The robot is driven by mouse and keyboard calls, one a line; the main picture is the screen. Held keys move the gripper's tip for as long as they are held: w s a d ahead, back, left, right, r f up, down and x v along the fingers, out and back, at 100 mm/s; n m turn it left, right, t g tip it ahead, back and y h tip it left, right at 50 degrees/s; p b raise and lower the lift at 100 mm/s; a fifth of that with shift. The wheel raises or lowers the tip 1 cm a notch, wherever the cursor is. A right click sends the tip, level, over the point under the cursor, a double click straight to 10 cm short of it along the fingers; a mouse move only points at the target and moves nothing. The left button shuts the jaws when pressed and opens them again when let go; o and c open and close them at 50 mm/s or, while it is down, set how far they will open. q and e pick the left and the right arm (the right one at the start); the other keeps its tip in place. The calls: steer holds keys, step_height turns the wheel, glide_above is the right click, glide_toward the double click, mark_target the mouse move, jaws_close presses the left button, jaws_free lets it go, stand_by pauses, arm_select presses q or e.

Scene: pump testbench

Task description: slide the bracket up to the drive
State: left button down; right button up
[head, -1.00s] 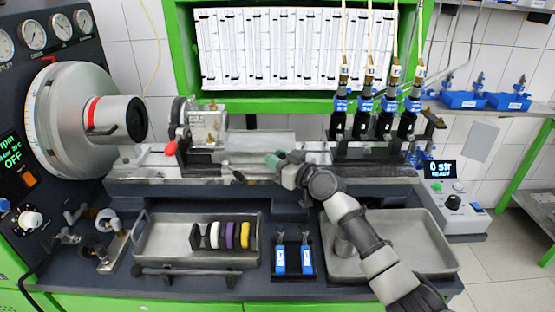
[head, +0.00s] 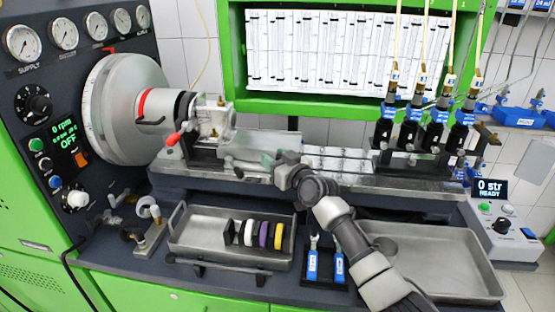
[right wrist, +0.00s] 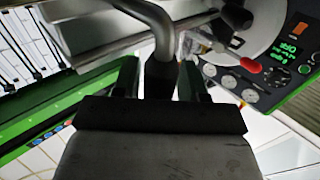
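The bracket (head: 262,148) is a grey carriage on the bench rail, with a pump block (head: 214,121) and a red-tipped lever at its left end. The drive (head: 130,103) is the big grey drum with a red ring at left. Its shaft end lies right up against the bracket's left end; whether they touch I cannot tell. My right gripper (head: 283,167) is at the bracket's front right. In the right wrist view, its fingers (right wrist: 160,82) stand either side of a bent grey handle and appear closed on it. My left gripper is out of view.
A tray (head: 180,236) with several coloured rings stands in front of the rail. An empty tray (head: 440,262) is at right. Several blue-banded injectors (head: 412,125) stand on the rail's right. The rail between bracket and injectors is clear.

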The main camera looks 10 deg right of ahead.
steer(key=shift+o, duration=0.6)
steer(key=shift+d, duration=0.1)
steer(key=v, duration=1)
steer(key=shift+s+d, duration=0.15)
steer(key=shift+s, duration=0.25)
